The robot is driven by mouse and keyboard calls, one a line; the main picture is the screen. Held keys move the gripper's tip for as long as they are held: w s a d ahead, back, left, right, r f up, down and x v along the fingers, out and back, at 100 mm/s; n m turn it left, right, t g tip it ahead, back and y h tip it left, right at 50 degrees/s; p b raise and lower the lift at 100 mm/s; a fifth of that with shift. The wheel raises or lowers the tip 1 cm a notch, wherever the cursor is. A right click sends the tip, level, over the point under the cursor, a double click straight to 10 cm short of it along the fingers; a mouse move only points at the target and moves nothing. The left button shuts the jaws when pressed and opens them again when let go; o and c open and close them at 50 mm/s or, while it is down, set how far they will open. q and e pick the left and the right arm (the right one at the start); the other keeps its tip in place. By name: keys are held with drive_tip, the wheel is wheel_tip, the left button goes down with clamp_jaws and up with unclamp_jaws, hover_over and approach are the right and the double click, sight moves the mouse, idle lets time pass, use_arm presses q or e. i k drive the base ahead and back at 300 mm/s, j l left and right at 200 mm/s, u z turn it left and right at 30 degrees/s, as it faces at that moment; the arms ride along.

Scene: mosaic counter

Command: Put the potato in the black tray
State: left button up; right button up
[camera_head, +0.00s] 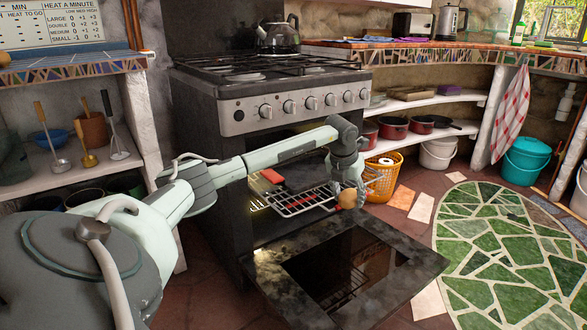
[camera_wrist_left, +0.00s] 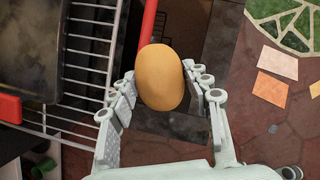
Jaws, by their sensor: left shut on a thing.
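The yellow-brown potato (camera_head: 347,199) is held between the two fingers of my left gripper (camera_head: 349,186), which is shut on it. In the left wrist view the potato (camera_wrist_left: 161,78) sits between the fingertips (camera_wrist_left: 160,88). The black tray (camera_wrist_left: 28,48), with red handles, lies on the wire rack to the left of the potato in that view. In the head view the tray (camera_head: 303,177) is partly hidden in the dark oven opening, below my left arm. The potato is outside the tray, near the right end of the rack. My right gripper is not in view.
The wire rack (camera_head: 296,203) sticks out of the oven. The lowered oven door (camera_head: 408,262) lies below it. A yellow basket (camera_head: 382,184) stands close on the right of my gripper. The stove's knob panel (camera_head: 240,116) is above the oven opening.

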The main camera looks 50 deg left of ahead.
sight(302, 179)
drive_tip(key=j, duration=1.45)
